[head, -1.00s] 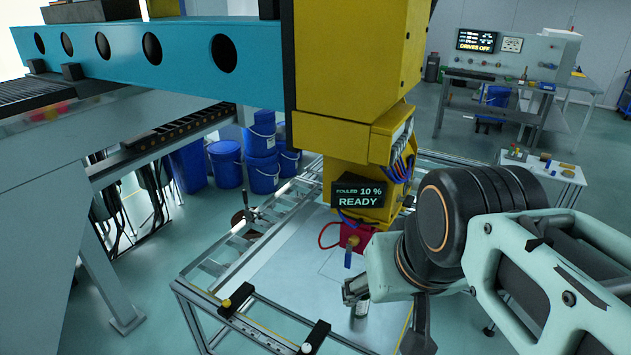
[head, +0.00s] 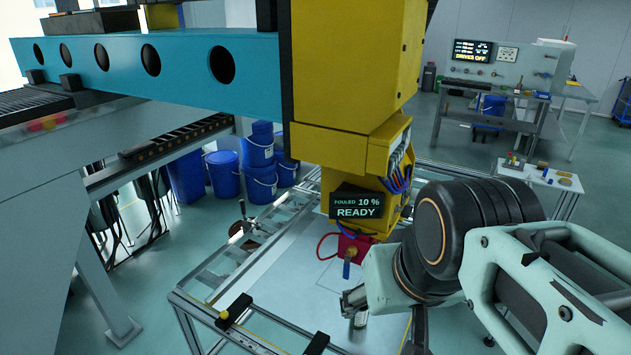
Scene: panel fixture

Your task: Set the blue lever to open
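The blue lever (head: 347,270) hangs nearly straight down below a brass-coloured fitting on a red block (head: 354,248). The block sits at the bottom of the yellow machine head (head: 375,175). My gripper (head: 350,303) is just below the lever in the picture, at the end of my arm coming from the right. A gap shows between lever and gripper, and I see no contact. The fingers are small and partly hidden by my wrist, so I cannot tell whether they are open or shut.
A display (head: 357,207) above the red block reads "FOULED 10 % READY". A red hose (head: 322,246) loops left of the block. Below is a framed pale table (head: 285,285). A teal beam (head: 180,62) spans the upper left. Blue buckets (head: 223,175) stand behind.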

